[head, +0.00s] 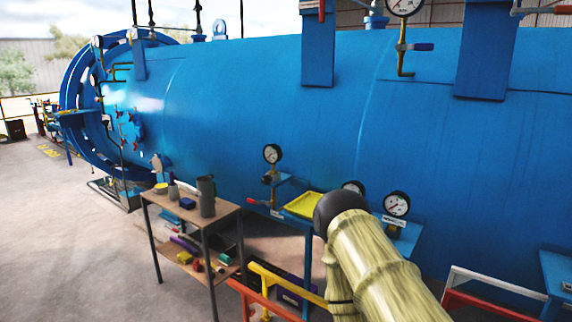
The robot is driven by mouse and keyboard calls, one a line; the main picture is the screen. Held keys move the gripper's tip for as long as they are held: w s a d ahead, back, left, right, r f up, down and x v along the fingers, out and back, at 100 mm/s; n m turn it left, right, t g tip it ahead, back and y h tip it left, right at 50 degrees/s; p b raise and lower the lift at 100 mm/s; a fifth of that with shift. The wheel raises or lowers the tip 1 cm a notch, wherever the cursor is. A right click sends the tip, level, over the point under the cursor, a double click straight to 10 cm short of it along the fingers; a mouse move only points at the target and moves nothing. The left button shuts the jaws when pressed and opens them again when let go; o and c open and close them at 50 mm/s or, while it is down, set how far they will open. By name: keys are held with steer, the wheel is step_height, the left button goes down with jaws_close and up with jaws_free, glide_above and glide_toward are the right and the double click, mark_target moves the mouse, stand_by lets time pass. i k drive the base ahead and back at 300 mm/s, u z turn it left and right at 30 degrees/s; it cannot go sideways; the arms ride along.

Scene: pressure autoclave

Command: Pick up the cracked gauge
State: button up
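Several round white-faced gauges are in the head view, and I cannot tell which is cracked. One gauge (272,153) stands upright on a pipe with a red-handled valve, left of a yellow tray (304,204). A second gauge (353,186) is partly hidden behind my arm. A third gauge (397,204) stands just right of my arm, above a small label. A fourth gauge (403,5) is cut by the top edge, on a brass pipe with a blue-handled valve. My arm rises from the bottom right; my gripper does not show.
A large blue autoclave (240,110) fills the background. A wooden cart (222,212) with bottles and small items stands left of the yellow tray. Red and yellow rails (262,300) and a white rail (490,280) stand low in front. Open floor lies at left.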

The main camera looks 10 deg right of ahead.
mark_target(273, 153)
steer(key=z, duration=0.5)
steer(key=i, duration=1.4)
steer(key=u, duration=0.6)
